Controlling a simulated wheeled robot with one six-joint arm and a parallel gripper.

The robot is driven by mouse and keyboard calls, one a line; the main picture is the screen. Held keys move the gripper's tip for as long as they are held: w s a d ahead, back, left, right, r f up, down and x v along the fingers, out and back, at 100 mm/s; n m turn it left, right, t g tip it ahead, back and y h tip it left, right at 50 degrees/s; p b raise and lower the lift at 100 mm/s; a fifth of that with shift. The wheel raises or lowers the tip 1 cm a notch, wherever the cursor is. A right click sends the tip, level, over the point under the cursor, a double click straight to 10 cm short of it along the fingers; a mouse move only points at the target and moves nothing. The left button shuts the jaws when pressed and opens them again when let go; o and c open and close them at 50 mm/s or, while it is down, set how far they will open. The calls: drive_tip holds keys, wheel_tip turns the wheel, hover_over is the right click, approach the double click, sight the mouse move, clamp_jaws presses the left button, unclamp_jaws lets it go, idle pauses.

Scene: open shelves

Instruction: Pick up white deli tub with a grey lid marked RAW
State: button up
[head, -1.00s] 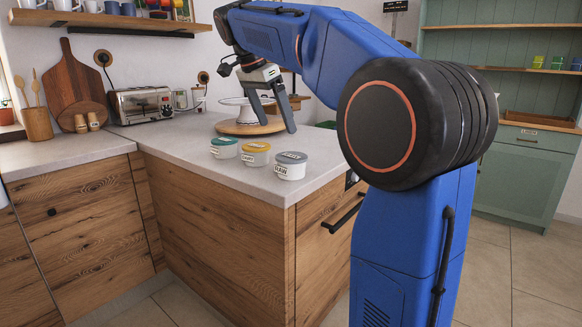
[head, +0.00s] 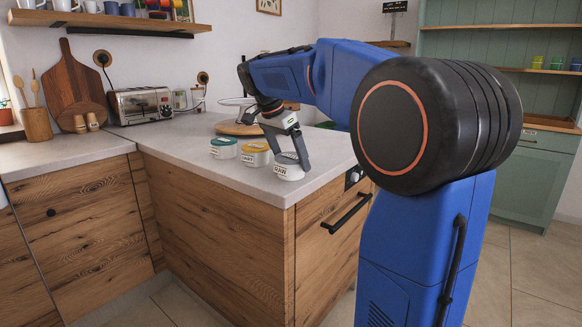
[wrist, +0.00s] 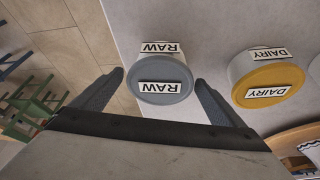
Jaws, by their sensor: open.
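The white deli tub with a grey lid marked RAW (head: 288,172) stands on the counter near its front corner, at the right end of a row of tubs. In the wrist view the tub (wrist: 166,76) shows RAW labels on its lid and its side. My gripper (head: 291,165) is low over the counter at this tub and partly hides it in the head view. In the wrist view the gripper (wrist: 160,80) is open, with one finger on each side of the grey lid and gaps beside it. The tub is not held.
A yellow-lidded tub marked DAIRY (wrist: 268,80) stands beside the RAW tub, close to one finger. A green-lidded tub (head: 223,148) is farther left. A round wooden board (head: 240,128) with a stand is behind. The counter's edge (head: 293,203) is close in front.

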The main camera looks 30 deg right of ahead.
drive_tip(key=shift+d+f, duration=0.25)
drive_tip(key=shift+f, duration=0.35)
drive_tip(key=c, duration=1.2)
